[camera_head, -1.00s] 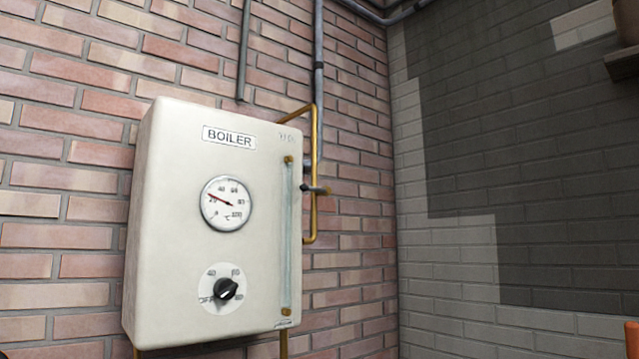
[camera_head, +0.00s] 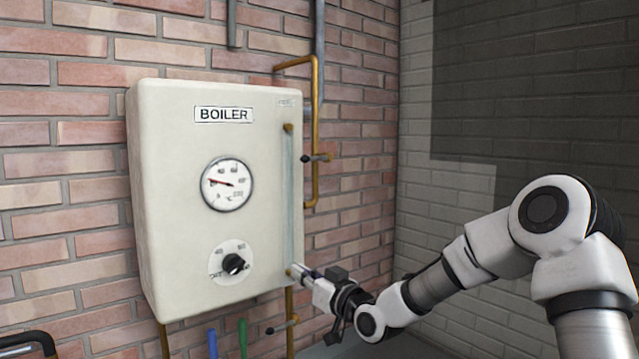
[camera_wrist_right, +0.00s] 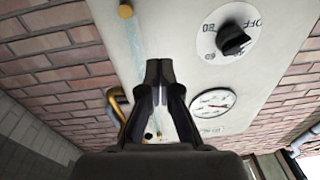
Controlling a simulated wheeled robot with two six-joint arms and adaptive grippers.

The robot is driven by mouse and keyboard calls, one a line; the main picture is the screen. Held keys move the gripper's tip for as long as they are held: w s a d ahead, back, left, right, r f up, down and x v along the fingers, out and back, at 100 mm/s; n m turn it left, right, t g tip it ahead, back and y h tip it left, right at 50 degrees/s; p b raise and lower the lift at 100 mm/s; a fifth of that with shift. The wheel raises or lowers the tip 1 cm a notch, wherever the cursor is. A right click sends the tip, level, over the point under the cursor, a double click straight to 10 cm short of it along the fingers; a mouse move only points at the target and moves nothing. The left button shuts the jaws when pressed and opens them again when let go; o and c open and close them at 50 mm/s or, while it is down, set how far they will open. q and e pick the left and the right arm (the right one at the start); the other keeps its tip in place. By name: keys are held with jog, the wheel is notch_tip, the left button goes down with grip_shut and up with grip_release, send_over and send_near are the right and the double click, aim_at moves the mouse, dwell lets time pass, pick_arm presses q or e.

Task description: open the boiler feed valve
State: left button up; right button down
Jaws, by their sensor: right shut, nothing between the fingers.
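The white boiler (camera_head: 165,200) hangs on the brick wall. A lever valve with a dark-tipped handle (camera_head: 318,158) sits on the copper pipe at its upper right. A second small lever (camera_head: 282,326) sits on the pipe under its lower right corner. I cannot tell from the pictures which is the feed valve. My right gripper (camera_head: 303,274) is shut and empty, by the boiler's lower right edge near the bottom of the sight glass. I cannot tell if it touches. In the right wrist view its closed fingertips (camera_wrist_right: 159,72) point at the boiler front. My left gripper is not in view.
The boiler front carries a temperature gauge (camera_head: 228,185) and a black dial knob (camera_head: 234,264). Blue (camera_head: 213,344) and green (camera_head: 243,338) upright items stand below. A black curved bar (camera_head: 28,340) is at the lower left. Grey pipes (camera_head: 318,60) run above.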

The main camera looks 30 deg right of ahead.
jog(key=s+d+r+t+p, duration=0.1)
jog(key=s+d+r+t, duration=0.15)
jog(key=r, duration=0.55)
jog(key=s+d+r+t, duration=0.1)
jog(key=d+r, duration=0.2)
jog(key=r, duration=0.4)
jog(key=s+d+r+t+p, duration=0.1)
jog(key=s+d+r+t, duration=0.15)
jog(key=r, duration=0.55)
pick_arm(q)
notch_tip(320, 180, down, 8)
jog(key=b, duration=1.1)
pick_arm(e)
notch_tip(320, 180, up, 6)
jog(key=p, duration=0.6)
send_over(313, 158)
jog(key=s, duration=0.3)
pick_arm(q)
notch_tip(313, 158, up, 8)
jog(key=p, duration=0.1)
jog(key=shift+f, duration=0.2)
pick_arm(e)
jog(key=shift+h, duration=0.3)
jog(key=f, duration=0.1)
jog(key=w+f, duration=0.1)
jog(key=f, duration=0.1)
jog(key=d+f, duration=0.1)
jog(key=shift+w+f, duration=0.15)
jog(key=shift+f, duration=0.25)
